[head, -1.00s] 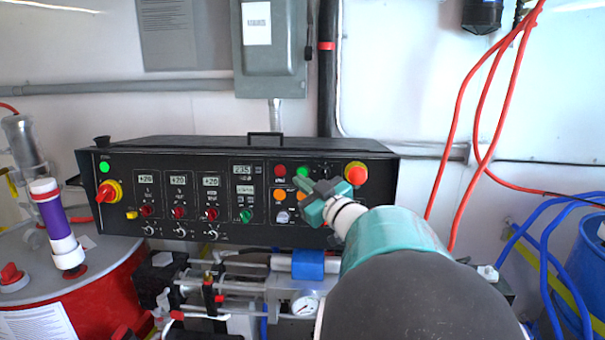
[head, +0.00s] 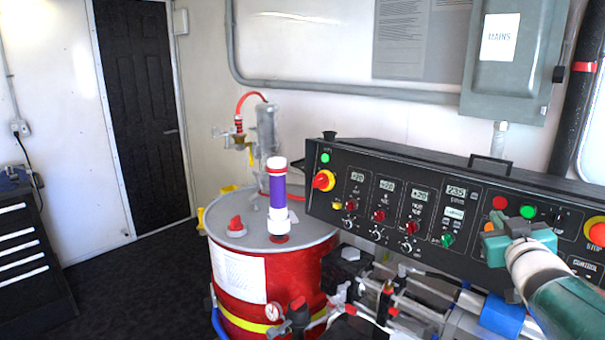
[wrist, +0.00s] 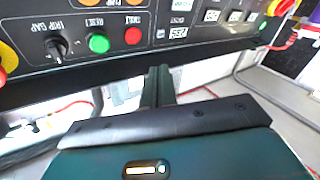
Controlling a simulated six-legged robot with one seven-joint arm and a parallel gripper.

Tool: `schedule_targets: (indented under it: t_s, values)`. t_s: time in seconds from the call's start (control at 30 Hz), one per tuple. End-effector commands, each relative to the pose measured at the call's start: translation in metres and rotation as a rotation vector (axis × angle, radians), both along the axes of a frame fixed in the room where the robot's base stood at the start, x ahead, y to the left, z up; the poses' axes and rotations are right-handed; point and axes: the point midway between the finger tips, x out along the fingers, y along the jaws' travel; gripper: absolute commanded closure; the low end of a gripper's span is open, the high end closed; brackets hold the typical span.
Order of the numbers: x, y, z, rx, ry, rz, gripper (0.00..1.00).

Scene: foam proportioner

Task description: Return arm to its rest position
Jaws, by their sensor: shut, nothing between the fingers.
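My gripper (head: 507,243) is at the right of the head view, in front of the right part of the black control panel (head: 400,177). It is green and grey, on my white and teal arm. In the wrist view the fingers (wrist: 158,85) are together with nothing between them, below the panel's face. A black knob, a green button (wrist: 98,43) and a red button (wrist: 133,36) are just beyond it in that view. I cannot tell whether the gripper touches the panel.
A red drum (head: 245,280) with a purple and white pump tube (head: 277,200) stands left of the panel. Pipes and a gauge (head: 272,311) sit below the panel. A dark cabinet (head: 30,262) is at far left. Dark floor (head: 135,270) lies clear before a black door (head: 142,110).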

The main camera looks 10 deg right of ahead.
Motion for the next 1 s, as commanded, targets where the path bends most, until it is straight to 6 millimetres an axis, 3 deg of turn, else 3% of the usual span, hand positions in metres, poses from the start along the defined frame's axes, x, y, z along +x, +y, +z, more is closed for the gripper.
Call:
schedule_targets:
  t_s: [0.03,0.27,0.47,0.63,0.8,1.0]
  values:
    - [0.002,0.02,-0.002,0.031,0.033,-0.018,1.0]
    - [-0.013,0.105,-0.042,0.209,0.282,-0.075,1.0]
    - [-0.059,0.2,-0.092,0.35,0.584,-0.014,1.0]
    - [-0.117,0.276,-0.129,0.425,0.853,0.095,1.0]
    - [-0.155,0.311,-0.146,0.45,1.006,0.166,1.0]
    - [-0.16,0.315,-0.149,0.453,1.03,0.174,1.0]
